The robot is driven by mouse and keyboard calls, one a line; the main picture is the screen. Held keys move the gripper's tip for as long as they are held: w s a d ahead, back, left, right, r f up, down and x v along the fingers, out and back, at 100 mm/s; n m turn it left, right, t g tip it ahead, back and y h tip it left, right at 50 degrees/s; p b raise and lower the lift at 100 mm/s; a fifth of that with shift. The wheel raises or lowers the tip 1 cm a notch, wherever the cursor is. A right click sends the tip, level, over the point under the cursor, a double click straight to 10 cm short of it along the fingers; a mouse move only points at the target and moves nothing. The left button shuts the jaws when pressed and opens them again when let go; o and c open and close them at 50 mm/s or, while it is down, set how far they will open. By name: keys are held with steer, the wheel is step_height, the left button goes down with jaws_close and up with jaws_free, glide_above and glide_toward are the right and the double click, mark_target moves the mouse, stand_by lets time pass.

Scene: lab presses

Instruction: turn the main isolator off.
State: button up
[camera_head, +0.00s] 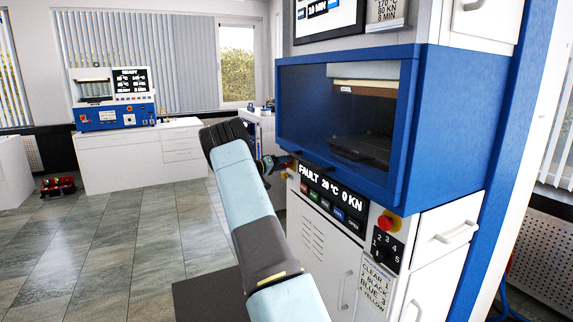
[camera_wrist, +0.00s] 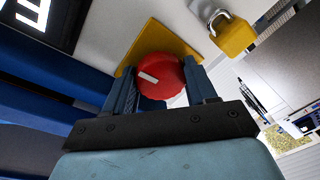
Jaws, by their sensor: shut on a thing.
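The main isolator is a round red knob (camera_wrist: 162,77) with a white mark, on a yellow plate (camera_wrist: 150,42) fixed to a pale panel, in the wrist view. The white mark lies slanted in the picture, on the knob's left part. My gripper (camera_wrist: 160,88) has one finger on each side of the knob and is shut on it. In the head view my gripper (camera_head: 284,163) reaches the left side of the press (camera_head: 330,210), below its blue hood. My arm hides most of the knob there.
A brass padlock (camera_wrist: 232,32) hangs beside the yellow plate. The press's display (camera_head: 330,190) reads FAULT, 20 °C, 0 KN. A red button (camera_head: 386,223) and a numbered selector (camera_head: 386,245) sit at its right. Open tiled floor (camera_head: 130,235) lies to the left.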

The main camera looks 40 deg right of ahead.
steer(key=shift+w+a+f+n+g+y, duration=0.1)
steer(key=shift+n+g+y, duration=0.15)
steer(key=shift+n, duration=2.5)
steer(key=shift+w+a+f+n+g+y, duration=0.1)
steer(key=shift+a+f+n+g+y, duration=0.1)
steer(key=shift+n, duration=2.5)
steer(key=shift+a+f+n+g+y, duration=0.15)
steer(key=shift+n+y, duration=0.1)
steer(key=shift+n, duration=2.5)
steer(key=shift+d, duration=0.1)
steer(key=shift+s, duration=0.1)
steer(key=o, duration=0.8)
steer(key=shift+c, duration=0.2)
steer(key=shift+o, duration=1.4)
steer(key=shift+d+r, duration=0.15)
steer(key=shift+r, duration=0.15)
